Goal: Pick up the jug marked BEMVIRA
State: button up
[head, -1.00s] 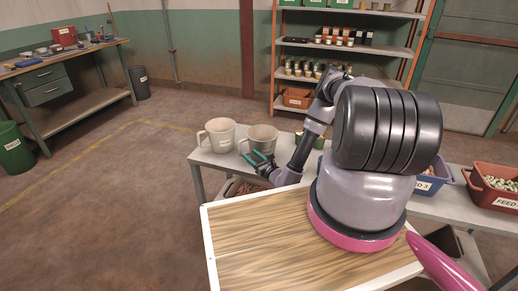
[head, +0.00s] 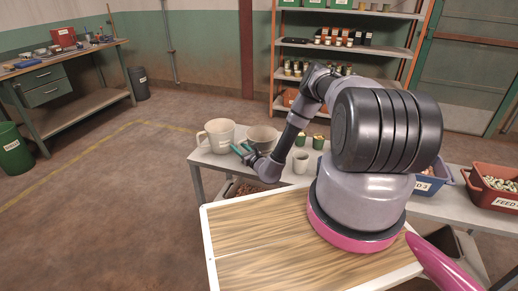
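Two beige vessels stand on the grey table. The left one is a jug (head: 218,136) with its handle on its left side. The right one is a wider jug (head: 263,134), partly hidden behind my gripper. I cannot read BEMVIRA on either. My gripper (head: 243,149) has teal fingers that look spread apart, with nothing visible between them. It is in front of the right jug's left side, where that jug's handle is hidden. I cannot tell whether the fingers touch it.
A small pale cup (head: 300,162) and two green-and-gold cans (head: 318,142) stand right of the jugs. A blue bin (head: 428,187) and a red bin (head: 494,190) with labels are farther right. A shelf rack (head: 345,48) stands behind. A wood-topped surface (head: 250,240) is in front.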

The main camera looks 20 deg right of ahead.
grip_shut()
dwell(1.2)
